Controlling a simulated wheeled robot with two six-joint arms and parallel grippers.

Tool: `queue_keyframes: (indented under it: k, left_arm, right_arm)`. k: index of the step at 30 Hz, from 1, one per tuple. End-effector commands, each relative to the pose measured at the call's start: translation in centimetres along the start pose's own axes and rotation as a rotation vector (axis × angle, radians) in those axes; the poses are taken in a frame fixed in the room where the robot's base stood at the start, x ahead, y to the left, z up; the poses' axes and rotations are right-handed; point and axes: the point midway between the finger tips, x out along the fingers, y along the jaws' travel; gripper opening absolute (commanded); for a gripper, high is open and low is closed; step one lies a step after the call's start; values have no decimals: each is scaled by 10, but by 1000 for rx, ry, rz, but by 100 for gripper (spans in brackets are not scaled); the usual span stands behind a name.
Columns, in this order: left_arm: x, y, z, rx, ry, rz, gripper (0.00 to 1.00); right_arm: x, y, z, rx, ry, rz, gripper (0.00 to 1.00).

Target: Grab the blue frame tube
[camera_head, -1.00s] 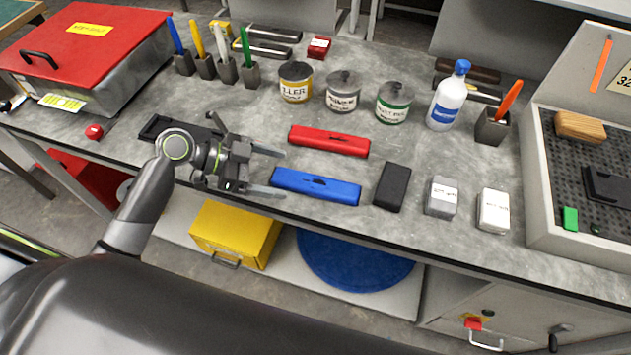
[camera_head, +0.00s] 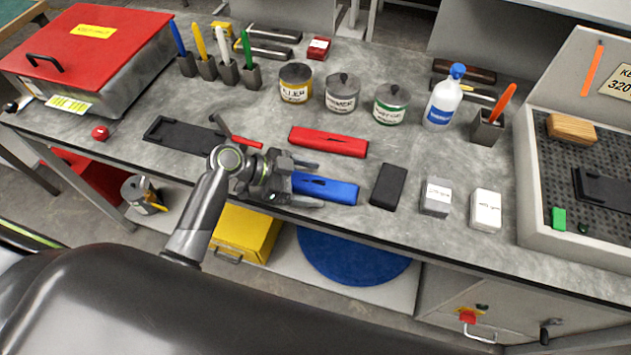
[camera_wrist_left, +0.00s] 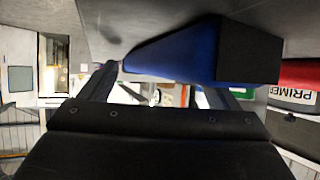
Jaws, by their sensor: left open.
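The blue frame tube (camera_head: 342,191) lies on the grey workbench near its front edge, right of centre. My left gripper (camera_head: 318,184) is open at the tube's left end, one finger on the far side and one on the near side. It covers part of that end, and I cannot tell whether the fingers touch it. In the left wrist view the blue tube (camera_wrist_left: 172,49) shows beyond the open fingers (camera_wrist_left: 160,85), with a dark end face. My right gripper is not in view.
A red tube (camera_head: 328,142) lies just behind the blue one. A black block (camera_head: 388,186) and two small boxes (camera_head: 436,197) stand to the right. Several cans (camera_head: 295,84) and a white bottle (camera_head: 442,98) stand farther back. A black tray (camera_head: 180,136) lies to the left.

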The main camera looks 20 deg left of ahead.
Motion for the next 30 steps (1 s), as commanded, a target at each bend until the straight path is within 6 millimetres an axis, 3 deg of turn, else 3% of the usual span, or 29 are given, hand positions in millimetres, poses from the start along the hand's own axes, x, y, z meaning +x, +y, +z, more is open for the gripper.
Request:
queue_keyframes:
  k: [7,21,30]
  left_arm:
    - [1,0,0,0,-1,0,81]
    - [1,0,1,-1,-1,0,19]
    - [0,0,-1,0,-1,-1,17]
  right_arm:
    - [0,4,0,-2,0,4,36]
    - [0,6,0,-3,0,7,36]
    - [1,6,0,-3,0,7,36]
